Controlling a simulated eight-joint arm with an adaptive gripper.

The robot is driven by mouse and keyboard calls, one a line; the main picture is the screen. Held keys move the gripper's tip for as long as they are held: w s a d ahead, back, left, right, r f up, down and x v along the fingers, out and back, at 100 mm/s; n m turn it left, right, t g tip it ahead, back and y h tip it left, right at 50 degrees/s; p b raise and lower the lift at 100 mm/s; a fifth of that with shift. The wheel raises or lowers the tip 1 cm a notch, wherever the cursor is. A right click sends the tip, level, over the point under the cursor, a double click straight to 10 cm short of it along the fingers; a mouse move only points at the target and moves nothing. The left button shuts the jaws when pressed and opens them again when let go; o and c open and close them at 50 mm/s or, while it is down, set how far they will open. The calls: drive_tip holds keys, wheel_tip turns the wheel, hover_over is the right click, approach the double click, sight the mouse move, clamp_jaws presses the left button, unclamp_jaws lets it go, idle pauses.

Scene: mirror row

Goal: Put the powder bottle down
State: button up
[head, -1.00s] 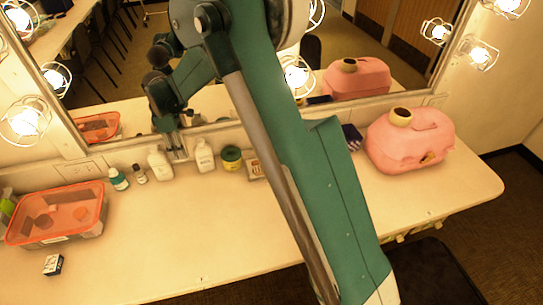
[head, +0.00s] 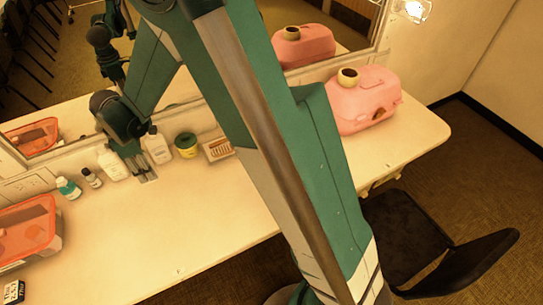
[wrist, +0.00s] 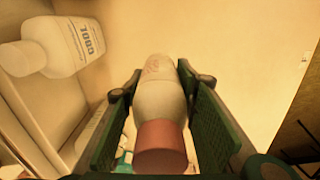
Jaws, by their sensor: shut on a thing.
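The powder bottle (wrist: 160,98) shows in the wrist view as a pale bottle with a dull red cap facing the camera. My gripper (wrist: 162,112) is shut on it, one dark green finger along each side. In the head view my gripper (head: 144,174) is low at the back of the counter (head: 205,225), in front of and between two white bottles. The held bottle is not clearly visible there, being hidden by the fingers. I cannot tell whether its base touches the counter.
A white bottle with lettering (wrist: 62,45) is close to the left finger. The head view shows a green-and-yellow jar (head: 187,146), a pink case (head: 365,105), an orange-lidded box (head: 28,232) and a black chair (head: 405,240). The counter's front middle is clear.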

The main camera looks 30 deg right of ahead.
drive_tip(key=s+d, duration=0.2)
drive_tip(key=s, duration=0.5)
drive_tip(key=w+d+r+m, duration=0.15)
drive_tip(key=d+m, duration=0.85)
drive_tip(key=d, duration=3)
drive_tip(key=s+d+m, duration=0.2)
drive_tip(key=s+d, duration=0.3)
drive_tip(key=d, duration=0.3)
drive_tip(key=s+d+r+m+p, duration=0.1)
drive_tip(key=s+d+m, duration=0.2)
drive_tip(key=s+d, duration=0.2)
drive_tip(key=s+d+m+p, duration=0.1)
drive_tip(key=s+d, duration=0.4)
drive_tip(key=d, duration=0.7)
drive_tip(key=shift+r+m, duration=0.15)
drive_tip(key=shift+m, duration=0.75)
drive_tip(key=shift+s, duration=0.1)
drive_tip(key=shift+f+b, duration=0.45)
drive_tip(key=shift+f, duration=2.45)
drive_tip(key=shift+f, duration=0.1)
